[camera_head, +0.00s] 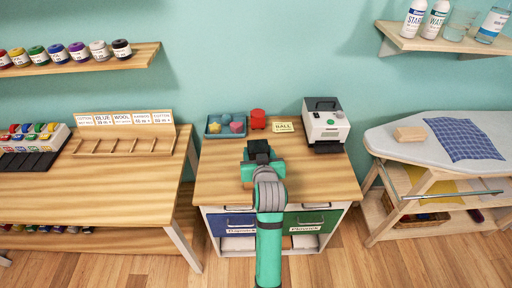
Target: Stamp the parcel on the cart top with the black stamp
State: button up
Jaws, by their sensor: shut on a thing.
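My gripper (260,160) is over the middle of the wooden cart top (320,180), seen from behind and above. It is shut on a small black thing (258,147), which looks like the black stamp and shows just beyond the teal fingers. The stamp's underside is hidden, so I cannot tell whether it touches anything. I cannot make out a parcel on the cart top; my gripper and arm cover its middle.
At the cart's back stand a teal tray (214,134) with small coloured things, a red cylinder (258,119), a small label card (284,127) and a white-and-grey machine (326,124). A tan block (409,134) and blue checked cloth (463,139) lie on the ironing board. The cart's front corners are clear.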

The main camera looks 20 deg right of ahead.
jog(key=shift+d+f, duration=0.1)
jog(key=shift+f, duration=0.35)
jog(key=shift+s+d+f, duration=0.1)
jog(key=shift+s+f, duration=0.1)
jog(key=shift+f, duration=0.4)
jog(key=shift+s+d+f, duration=0.1)
jog(key=shift+s+f, duration=0.05)
jog(key=shift+f, duration=0.4)
jog(key=shift+w+a+f, duration=0.1)
jog(key=shift+a+f, duration=0.05)
jog(key=shift+f, duration=1)
jog(key=shift+f, duration=0.9)
jog(key=shift+r, duration=0.1)
jog(key=shift+r, duration=3.05)
jog(key=shift+f, duration=0.1)
